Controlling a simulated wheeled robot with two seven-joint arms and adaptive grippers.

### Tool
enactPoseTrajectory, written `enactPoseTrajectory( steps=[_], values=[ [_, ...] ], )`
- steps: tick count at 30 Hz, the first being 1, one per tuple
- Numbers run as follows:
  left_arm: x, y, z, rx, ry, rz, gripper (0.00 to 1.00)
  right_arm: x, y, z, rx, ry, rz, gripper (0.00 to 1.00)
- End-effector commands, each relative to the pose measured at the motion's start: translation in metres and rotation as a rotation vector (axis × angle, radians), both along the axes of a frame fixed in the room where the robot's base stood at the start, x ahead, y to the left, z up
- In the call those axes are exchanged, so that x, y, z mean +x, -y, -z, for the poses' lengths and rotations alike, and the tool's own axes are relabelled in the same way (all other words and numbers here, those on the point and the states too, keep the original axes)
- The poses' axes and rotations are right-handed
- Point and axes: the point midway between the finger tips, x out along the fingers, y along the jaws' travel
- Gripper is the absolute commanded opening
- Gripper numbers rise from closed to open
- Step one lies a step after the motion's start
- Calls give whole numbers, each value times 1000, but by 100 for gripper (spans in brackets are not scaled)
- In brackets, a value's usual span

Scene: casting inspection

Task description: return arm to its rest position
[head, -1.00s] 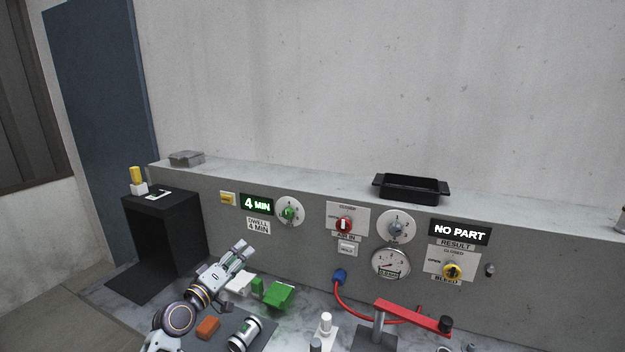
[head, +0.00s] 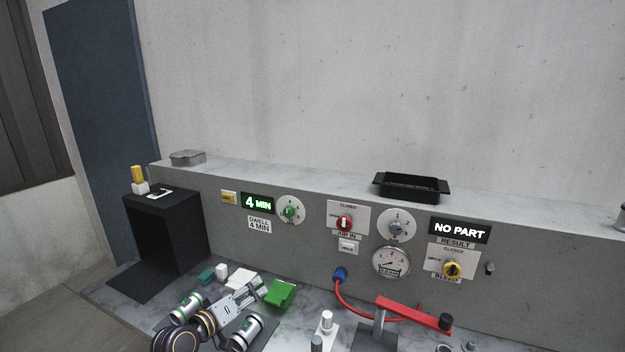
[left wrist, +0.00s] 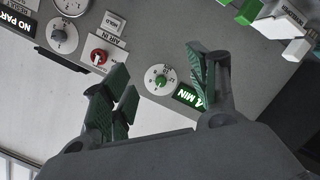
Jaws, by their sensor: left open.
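My left arm comes in at the bottom left of the head view. My left gripper (head: 250,292) is open and empty, low over the bench, short of the panel and left of a green block (head: 280,293). In the left wrist view the two dark green fingers of my left gripper (left wrist: 156,72) stand wide apart with nothing between them. The green dwell knob (left wrist: 160,80) shows beyond the fingers there, and also on the panel in the head view (head: 291,211). My right gripper is in neither view.
Two metal cylinders (head: 187,307) (head: 243,333) flank my left wrist. A red clamp lever (head: 413,313) and a red hose (head: 347,305) are to the right. A black box (head: 165,235) stands at the left. A black tray (head: 411,187) sits on the ledge.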

Motion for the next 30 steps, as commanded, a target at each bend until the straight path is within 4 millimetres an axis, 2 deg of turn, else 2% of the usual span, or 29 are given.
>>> enactPoseTrajectory(
  steps=[7,15,24,30],
  values=[
    [-62,13,58,242,-140,80,60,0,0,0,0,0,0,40],
    [-139,8,109,503,-316,155,60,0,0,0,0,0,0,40],
    [-223,-17,141,741,-517,212,60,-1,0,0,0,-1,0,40],
    [-256,-30,146,823,-601,229,60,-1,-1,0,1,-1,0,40]
  ],
)
